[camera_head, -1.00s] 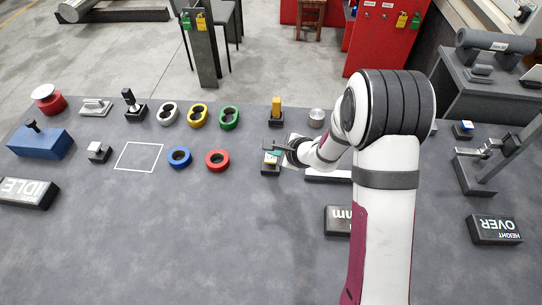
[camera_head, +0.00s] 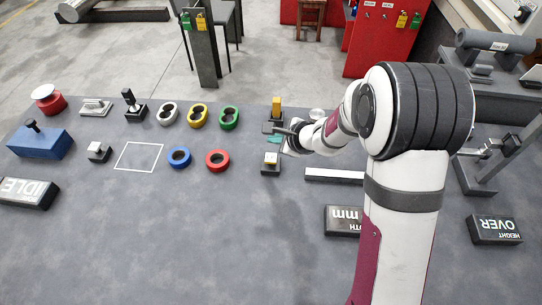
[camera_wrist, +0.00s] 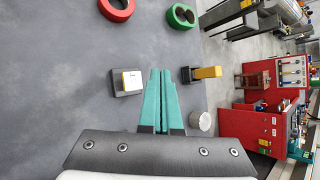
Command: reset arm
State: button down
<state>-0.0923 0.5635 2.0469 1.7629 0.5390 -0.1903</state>
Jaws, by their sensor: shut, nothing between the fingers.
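My gripper (camera_head: 278,133) is in the air above the grey table (camera_head: 150,245), right of the ring row. In the wrist view its two teal fingers (camera_wrist: 161,75) lie together, shut with nothing between them. In the head view the gripper appears between the small block (camera_head: 271,168) and the yellow block (camera_head: 276,106).
A silver cylinder (camera_wrist: 202,121) stands close to the gripper's right in the wrist view. A red ring (camera_head: 217,160), blue ring (camera_head: 179,157) and green ring (camera_head: 229,118) lie to the left. A grey bar (camera_head: 335,175) lies near my arm. The front of the table is clear.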

dwell(0.6)
jog(key=s+a+r+n+g+y, duration=0.25)
jog(key=s+r+n, duration=0.45)
jog(key=s+r, duration=0.45)
jog(key=s+d+n+g+h, duration=0.1)
jog(key=s+d+n+h, duration=0.1)
jog(key=s+d, duration=0.2)
jog(key=s+d+n+g+h, duration=0.2)
jog(key=s+d, duration=0.2)
jog(key=s, duration=0.7)
jog(key=s+d+f+n+g+h, duration=0.1)
jog(key=s+d+n+h, duration=0.1)
jog(key=s+d, duration=0.3)
jog(key=s+h, duration=0.1)
jog(key=s, duration=0.2)
